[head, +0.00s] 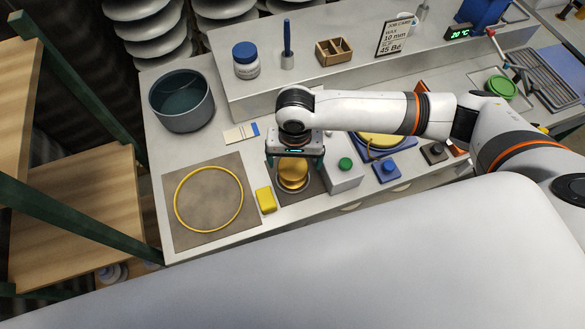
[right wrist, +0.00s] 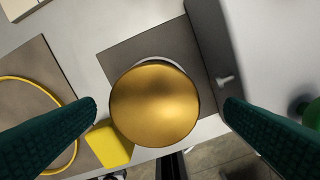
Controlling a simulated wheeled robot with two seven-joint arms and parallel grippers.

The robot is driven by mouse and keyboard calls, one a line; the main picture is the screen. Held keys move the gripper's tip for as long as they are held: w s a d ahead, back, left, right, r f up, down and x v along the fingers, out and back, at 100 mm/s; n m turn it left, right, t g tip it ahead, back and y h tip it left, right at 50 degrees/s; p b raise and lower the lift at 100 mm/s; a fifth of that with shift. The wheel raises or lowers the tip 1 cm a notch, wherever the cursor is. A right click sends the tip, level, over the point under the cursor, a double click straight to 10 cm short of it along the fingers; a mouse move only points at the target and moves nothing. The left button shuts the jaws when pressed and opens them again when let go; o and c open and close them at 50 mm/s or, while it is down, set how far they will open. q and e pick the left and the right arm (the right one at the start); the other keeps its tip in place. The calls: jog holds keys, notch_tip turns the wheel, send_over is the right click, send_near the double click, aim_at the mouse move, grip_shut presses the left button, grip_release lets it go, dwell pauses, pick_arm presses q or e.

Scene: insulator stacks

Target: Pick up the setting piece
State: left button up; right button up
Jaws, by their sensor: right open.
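The gold round piece (head: 293,172), which looks like the setting piece, stands on a dark square mat beside a grey box. From above it shows as a smooth gold disc (right wrist: 154,104) with a pale rim just behind it in the right wrist view. My right gripper (head: 294,158) points down over it. Its two green fingers (right wrist: 160,108) are spread, one on each side of the gold disc, with gaps and no visible contact. The height of the fingertips over the piece is hard to tell. My left gripper is not in view.
A yellow block (head: 266,200) lies close to the left of the gold piece. A grey box with a green knob (head: 345,163) stands close on the right. A yellow ring (head: 178,216) lies on a mat farther left. A dark pot (head: 182,128) stands at the back left.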

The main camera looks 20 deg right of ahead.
aim_at(293, 166)
jog(key=f, duration=0.2)
jog(key=shift+a+f+p, duration=0.2)
jog(key=shift+f+p, duration=0.1)
jog(key=shift+p, duration=0.1)
notch_tip(293, 166, down, 2)
jog(key=shift+f, duration=0.45)
jog(key=shift+c, duration=0.3)
jog(key=c, duration=1.2)
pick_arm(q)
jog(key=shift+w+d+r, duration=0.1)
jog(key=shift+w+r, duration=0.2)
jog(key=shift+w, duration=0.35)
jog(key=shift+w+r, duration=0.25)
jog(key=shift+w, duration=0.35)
pick_arm(e)
jog(key=shift+c, duration=0.7)
